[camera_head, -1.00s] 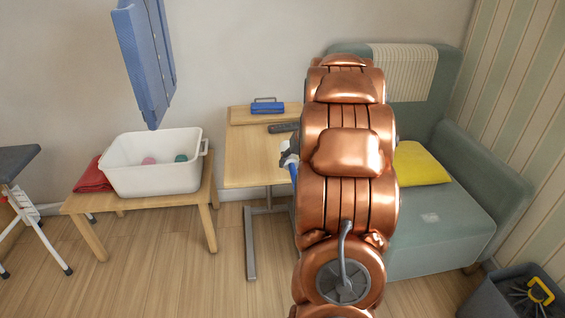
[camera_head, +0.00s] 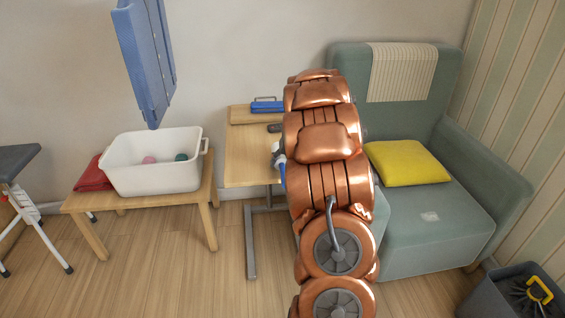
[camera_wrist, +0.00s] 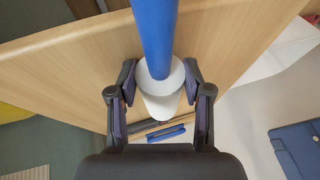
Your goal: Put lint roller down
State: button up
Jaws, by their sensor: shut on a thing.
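The lint roller has a blue handle (camera_wrist: 154,35) and a white roller end (camera_wrist: 162,88). My gripper (camera_wrist: 160,84) is shut on the lint roller around its white part in the wrist view. The wooden side table (camera_wrist: 245,30) lies beyond the roller; I cannot tell whether they touch.
A blue case (camera_head: 267,106) and a dark remote (camera_head: 275,128) are at the table's back. A white tub (camera_head: 155,178) with balls stands on a low bench to the left. A green armchair (camera_head: 435,235) with a yellow cushion (camera_head: 407,163) is at right. The table's left part is clear.

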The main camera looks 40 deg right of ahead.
jog(key=shift+f, duration=0.15)
jog(key=o, duration=1.2)
